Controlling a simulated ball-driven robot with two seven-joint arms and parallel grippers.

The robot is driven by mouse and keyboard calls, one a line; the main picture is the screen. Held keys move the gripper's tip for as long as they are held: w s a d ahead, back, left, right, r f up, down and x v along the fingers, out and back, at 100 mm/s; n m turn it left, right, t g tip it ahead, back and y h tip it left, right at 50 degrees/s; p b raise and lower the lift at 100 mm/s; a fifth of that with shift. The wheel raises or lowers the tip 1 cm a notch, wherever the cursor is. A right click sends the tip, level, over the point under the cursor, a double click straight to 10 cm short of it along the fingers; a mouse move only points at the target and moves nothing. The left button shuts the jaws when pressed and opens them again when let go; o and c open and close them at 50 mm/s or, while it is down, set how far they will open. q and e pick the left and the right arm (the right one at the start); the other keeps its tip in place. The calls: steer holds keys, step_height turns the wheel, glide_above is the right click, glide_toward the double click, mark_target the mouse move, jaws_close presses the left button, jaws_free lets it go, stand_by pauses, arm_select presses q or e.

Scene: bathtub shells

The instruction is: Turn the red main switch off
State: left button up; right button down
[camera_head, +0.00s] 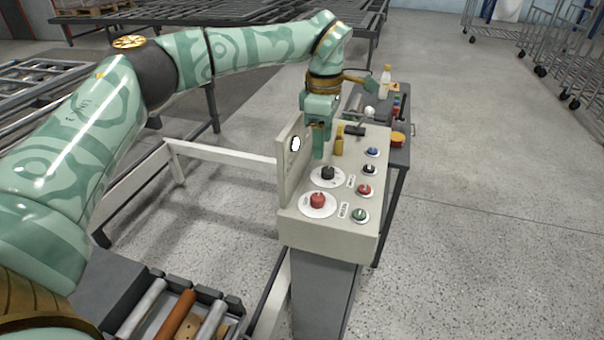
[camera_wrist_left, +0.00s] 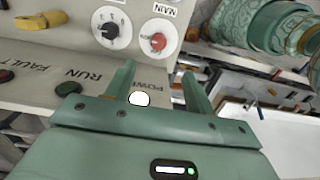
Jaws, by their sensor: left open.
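The red main switch (camera_head: 318,201) is a round knob on a white disc at the front left of the sloped control panel (camera_head: 325,232). In the left wrist view the red switch (camera_wrist_left: 158,41) shows beyond the gap between the fingertips, by the word MAIN. My left gripper (camera_head: 319,155) is open and empty over the panel's left side, behind the black knob and apart from the red switch. Its two fingers (camera_wrist_left: 160,72) also show in the left wrist view. The exact setting of the switch is hard to read. My right gripper is not in view.
A black rotary knob (camera_head: 328,173) is just behind the red switch. Green (camera_head: 360,215), red (camera_head: 364,189), black and blue buttons line the right side. An upright plate (camera_head: 289,170) borders the panel's left. A yellow handle (camera_head: 339,142) stands near the gripper.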

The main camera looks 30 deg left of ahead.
arm_select(q)
steer(key=b, duration=0.2)
glide_above(318, 196)
step_height(318, 196, down, 6)
steer(key=f, duration=0.1)
step_height(318, 196, down, 8)
steer(key=shift+f+b, duration=0.25)
steer(key=shift+b, duration=0.85)
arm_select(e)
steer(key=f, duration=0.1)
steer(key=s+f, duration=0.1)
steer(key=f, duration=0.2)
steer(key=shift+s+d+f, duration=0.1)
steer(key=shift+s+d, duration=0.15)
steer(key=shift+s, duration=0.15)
arm_select(q)
steer(key=shift+c, duration=0.3)
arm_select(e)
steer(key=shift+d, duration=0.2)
arm_select(q)
steer(key=c, duration=0.9)
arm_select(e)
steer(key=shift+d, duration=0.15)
